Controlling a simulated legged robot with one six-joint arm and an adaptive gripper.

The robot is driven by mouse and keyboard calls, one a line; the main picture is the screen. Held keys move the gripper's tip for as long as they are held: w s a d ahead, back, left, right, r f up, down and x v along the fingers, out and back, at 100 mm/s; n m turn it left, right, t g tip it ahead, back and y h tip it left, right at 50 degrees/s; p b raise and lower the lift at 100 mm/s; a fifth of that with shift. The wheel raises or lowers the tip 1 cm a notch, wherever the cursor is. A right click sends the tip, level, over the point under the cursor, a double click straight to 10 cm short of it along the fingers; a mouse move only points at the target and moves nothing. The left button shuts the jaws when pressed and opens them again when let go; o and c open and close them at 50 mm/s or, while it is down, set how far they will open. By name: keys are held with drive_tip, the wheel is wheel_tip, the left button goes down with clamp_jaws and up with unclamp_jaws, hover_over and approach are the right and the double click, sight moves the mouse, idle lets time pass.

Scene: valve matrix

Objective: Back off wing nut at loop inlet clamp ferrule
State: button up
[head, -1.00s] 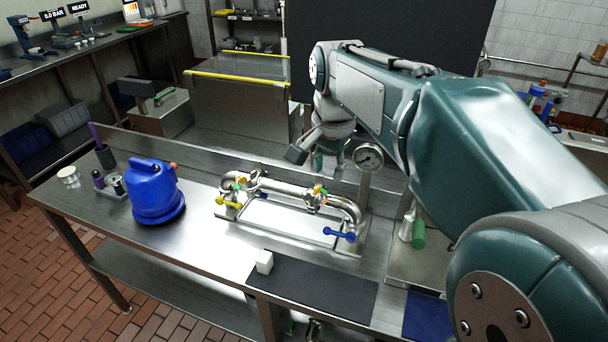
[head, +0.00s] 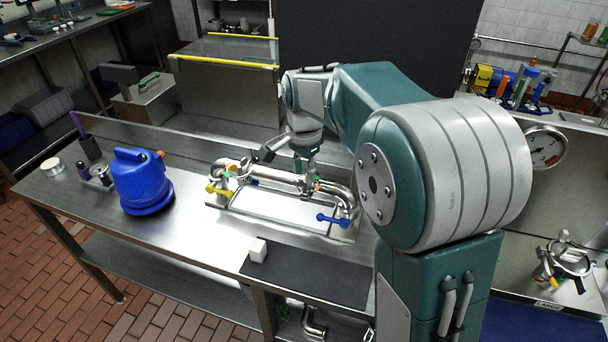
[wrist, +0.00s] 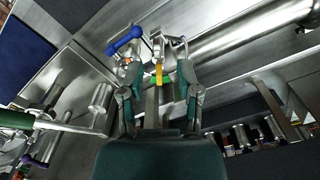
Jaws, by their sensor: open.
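The steel pipe loop (head: 272,180) stands on the bench on a bright tray. It has a yellow valve handle (head: 218,190) at its left end and a blue valve handle (head: 333,219) at its right; the blue handle also shows in the wrist view (wrist: 125,40). My gripper (wrist: 159,76) is open, above the loop's right part. In the head view my gripper (head: 305,172) largely hides that clamp.
A blue jug (head: 140,182) stands left of the loop. A white cube (head: 257,250) sits at the edge of a dark mat (head: 310,276) in front. A round gauge (head: 542,148) is at the right. Bare bench lies between jug and loop.

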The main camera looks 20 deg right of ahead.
drive_tip(key=shift+f, duration=0.75)
clamp_jaws()
